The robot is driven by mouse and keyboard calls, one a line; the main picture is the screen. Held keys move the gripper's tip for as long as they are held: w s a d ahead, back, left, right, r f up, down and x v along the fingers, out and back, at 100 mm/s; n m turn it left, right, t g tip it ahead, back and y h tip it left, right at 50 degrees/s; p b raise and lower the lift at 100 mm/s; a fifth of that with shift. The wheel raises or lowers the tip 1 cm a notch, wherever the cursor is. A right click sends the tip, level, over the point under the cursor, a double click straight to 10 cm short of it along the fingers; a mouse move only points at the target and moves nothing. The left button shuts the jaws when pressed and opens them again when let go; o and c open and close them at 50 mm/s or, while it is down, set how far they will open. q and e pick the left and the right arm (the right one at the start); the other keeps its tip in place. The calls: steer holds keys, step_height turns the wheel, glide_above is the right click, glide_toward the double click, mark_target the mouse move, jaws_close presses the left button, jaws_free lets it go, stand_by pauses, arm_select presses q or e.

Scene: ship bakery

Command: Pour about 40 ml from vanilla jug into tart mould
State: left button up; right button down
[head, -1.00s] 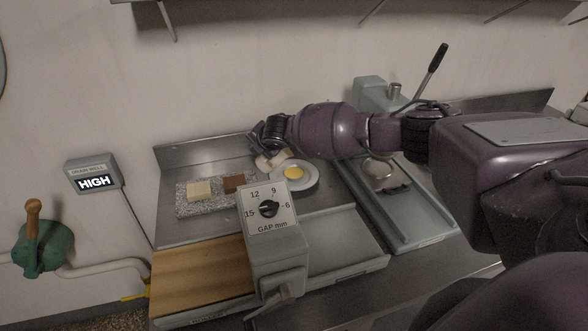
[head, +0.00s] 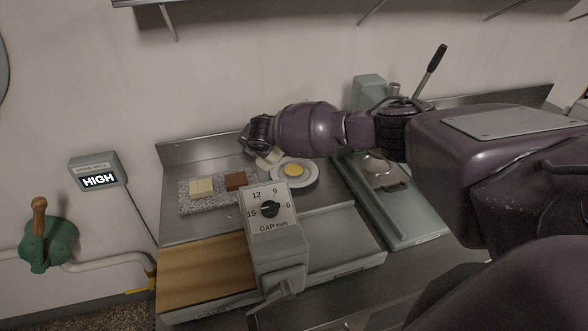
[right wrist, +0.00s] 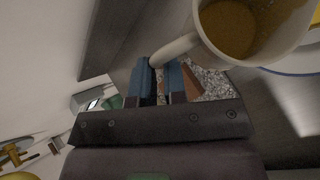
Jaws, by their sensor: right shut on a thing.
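The vanilla jug (right wrist: 240,28) is cream-white with amber-brown liquid inside, at the upper right of the right wrist view. My right gripper (right wrist: 162,75) is shut on its handle. In the head view, the jug (head: 268,159) is a small pale shape, partly hidden by my right gripper (head: 260,142). It is just left of a round pale dish (head: 314,179) with a yellow round centre (head: 294,170). I cannot tell whether this is the tart mould. No stream of liquid shows. My left gripper is out of view.
A speckled slab (head: 215,203) holds a pale block (head: 201,187) and a brown block (head: 236,181). A gap dial (head: 270,209) stands in front of the dish. A grey-green press (head: 410,215) is to the right.

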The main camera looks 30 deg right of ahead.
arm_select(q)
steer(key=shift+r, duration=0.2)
arm_select(e)
steer(key=shift+a, duration=0.1)
steer(key=a+f+h, duration=0.1)
steer(key=w+a+f+n+g+h+b, duration=0.1)
steer(key=w+a+f+n+h, duration=0.1)
steer(key=a, duration=0.1)
steer(key=shift+g, duration=0.3)
steer(key=shift+w+a+f+h+b, duration=0.3)
steer(key=shift+f+h+b, duration=0.35)
steer(key=shift+b, duration=0.55)
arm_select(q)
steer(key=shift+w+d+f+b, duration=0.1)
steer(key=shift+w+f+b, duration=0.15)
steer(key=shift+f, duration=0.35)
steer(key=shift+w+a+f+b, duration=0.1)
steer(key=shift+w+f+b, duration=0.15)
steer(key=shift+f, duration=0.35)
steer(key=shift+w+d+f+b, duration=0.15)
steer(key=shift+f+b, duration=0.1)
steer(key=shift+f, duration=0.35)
arm_select(e)
steer(key=shift+w+a+f+n+g+h, duration=0.1)
steer(key=shift+a+n+g+h, duration=0.2)
steer(key=shift+n+h, duration=0.15)
